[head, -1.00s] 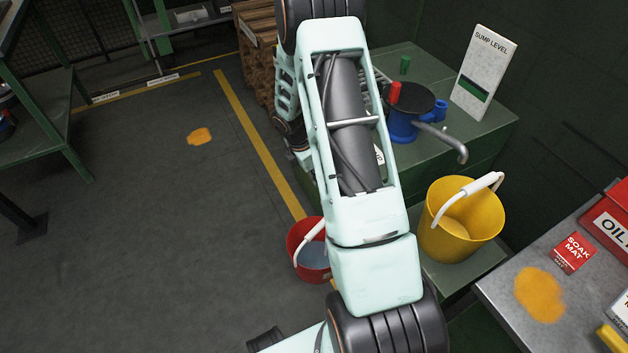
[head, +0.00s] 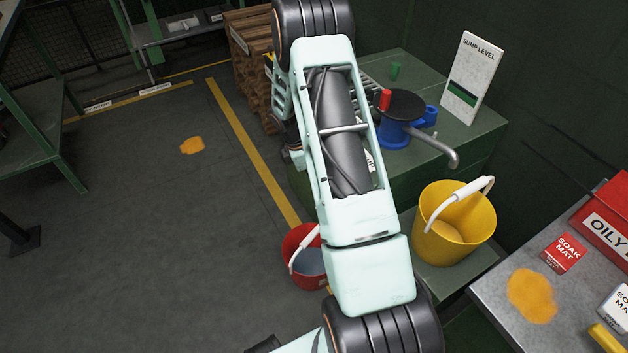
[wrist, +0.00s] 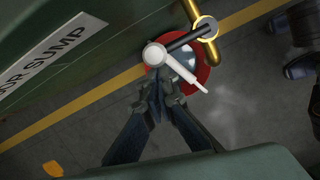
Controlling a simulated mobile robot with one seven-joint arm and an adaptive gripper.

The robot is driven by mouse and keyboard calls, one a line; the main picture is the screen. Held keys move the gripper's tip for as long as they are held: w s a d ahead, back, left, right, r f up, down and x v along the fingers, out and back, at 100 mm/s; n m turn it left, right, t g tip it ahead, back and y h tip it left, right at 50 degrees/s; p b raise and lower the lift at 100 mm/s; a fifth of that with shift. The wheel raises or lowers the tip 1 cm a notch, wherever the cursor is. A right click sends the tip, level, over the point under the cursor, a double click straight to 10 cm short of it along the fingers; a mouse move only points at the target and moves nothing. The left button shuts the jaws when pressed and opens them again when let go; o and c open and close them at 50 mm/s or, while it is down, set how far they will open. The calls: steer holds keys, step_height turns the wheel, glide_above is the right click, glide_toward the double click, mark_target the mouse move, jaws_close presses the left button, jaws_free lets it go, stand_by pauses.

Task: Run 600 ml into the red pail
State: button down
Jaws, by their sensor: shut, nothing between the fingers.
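The red pail (head: 303,270) stands on the floor at the left of my arm, with greyish liquid inside and a white handle grip. My arm hides its right side. It also shows in the wrist view (wrist: 204,74), partly below a brass tap (wrist: 206,27) with a dark lever (wrist: 185,42) ending in a pale round knob (wrist: 154,54). My gripper (wrist: 160,90) is shut and empty, just below the knob in that picture; I cannot tell whether they touch. The gripper is hidden in the head view. A sump level gauge (head: 473,80) with a green window stands on the green cabinet.
A blue pump (head: 397,133) with a grey spout sits on the green cabinet (head: 480,140). A yellow pail (head: 455,235) stands below the spout. A grey bench (head: 490,287) with a soak mat box (head: 563,254) is at right. The floor at left is open, with an orange stain (head: 192,145).

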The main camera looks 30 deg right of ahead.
steer(key=w+a+r+p, duration=0.1)
steer(key=a+r+p, duration=0.1)
steer(key=a+r, duration=0.4)
steer(key=v, duration=0.3)
steer(key=shift+d, duration=0.2)
